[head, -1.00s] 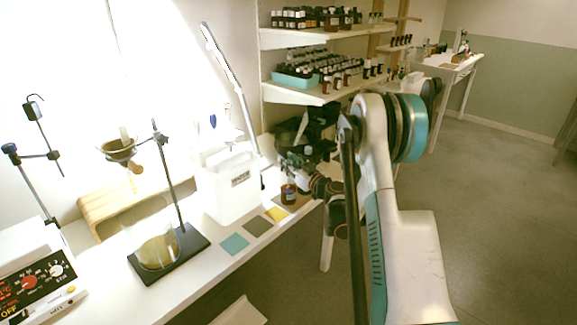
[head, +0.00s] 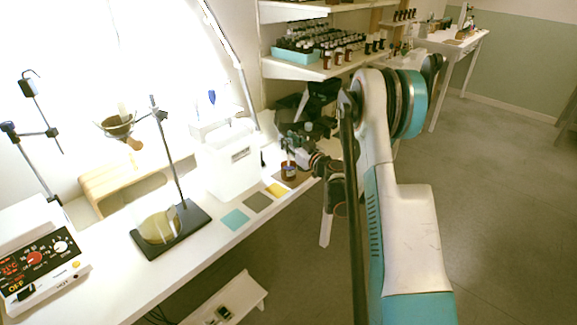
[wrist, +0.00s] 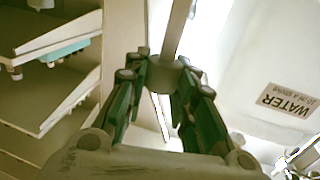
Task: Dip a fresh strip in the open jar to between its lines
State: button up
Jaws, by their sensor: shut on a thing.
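My gripper (wrist: 161,76) is shut on a narrow pale strip (wrist: 176,28), which runs up from the fingertips in the wrist view. In the head view my gripper (head: 298,138) is small and dark, above the bench's far end. A brown jar (head: 289,173) stands on the bench just below it. A thin pale upright piece with a blue mark shows at the jar's mouth, probably the strip. I cannot tell how deep its end sits or where its lines are. The jar is not recognisable in the wrist view.
A white water container (head: 228,165) stands left of the jar; it also shows in the wrist view (wrist: 270,60). Teal (head: 235,219), grey and yellow (head: 277,190) squares lie in front. A funnel stand (head: 172,232) is further left. Shelves of bottles (head: 310,65) rise behind.

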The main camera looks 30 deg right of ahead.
jog(key=shift+f, duration=1.15)
dwell(1.0)
jog(key=shift+r, duration=0.1)
dwell(0.7)
jog(key=shift+r+p, duration=1.45)
jog(key=shift+r, duration=1.4)
